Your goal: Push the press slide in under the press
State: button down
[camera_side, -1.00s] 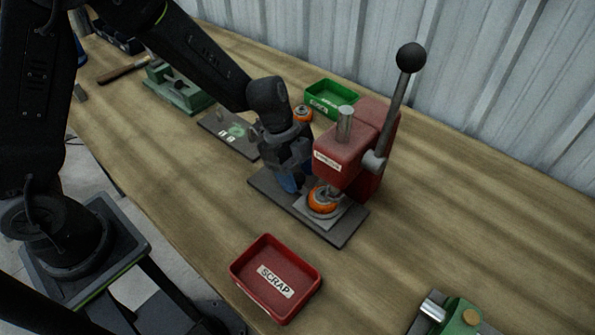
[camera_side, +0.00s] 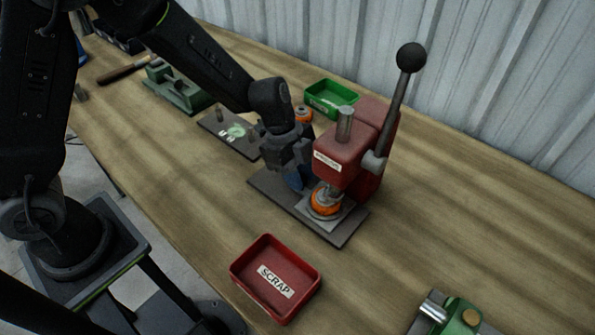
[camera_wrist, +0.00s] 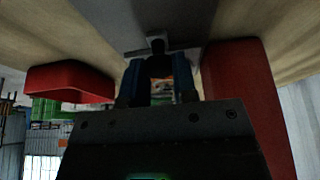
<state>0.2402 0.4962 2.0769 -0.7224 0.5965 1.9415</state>
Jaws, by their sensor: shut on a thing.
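The red press (camera_side: 345,150) stands on a dark base plate (camera_side: 268,184), its black-knobbed lever (camera_side: 397,100) raised. The press slide (camera_side: 345,213) is a light grey plate on that base, at the press's front. An orange ring-shaped part (camera_side: 322,209) sits on it below the ram (camera_side: 329,188), roughly in line with it. My gripper (camera_side: 297,183) is low at the left of the press head, blue fingers down. In the wrist view my gripper (camera_wrist: 160,66) is shut on a small dark piece joined to a grey bar, apparently the slide's handle. The grip is partly hidden.
A red scrap tray (camera_side: 238,279) lies in front of the press. A green bin (camera_side: 350,97) and another orange part (camera_side: 303,114) are behind my gripper. A dark plate (camera_side: 215,124) and a green fixture (camera_side: 180,95) lie left.

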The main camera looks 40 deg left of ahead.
jog(key=shift+d, duration=1.1)
jog(key=c, duration=0.9)
grip_release()
jog(key=v, duration=1.4)
jog(key=shift+a, duration=0.1)
jog(key=s+a+r+n+t+y, duration=0.2)
jog(key=s+a+n, duration=0.3)
jog(key=s+n, duration=0.4)
jog(key=s+a+r+n+t+y, duration=0.2)
jog(key=s+a+r+n, duration=0.3)
jog(key=s+n, duration=0.3)
jog(key=shift+s+a+n+t, duration=0.35)
jog(key=shift+a+n+t, duration=0.15)
jog(key=shift+a+t, duration=0.3)
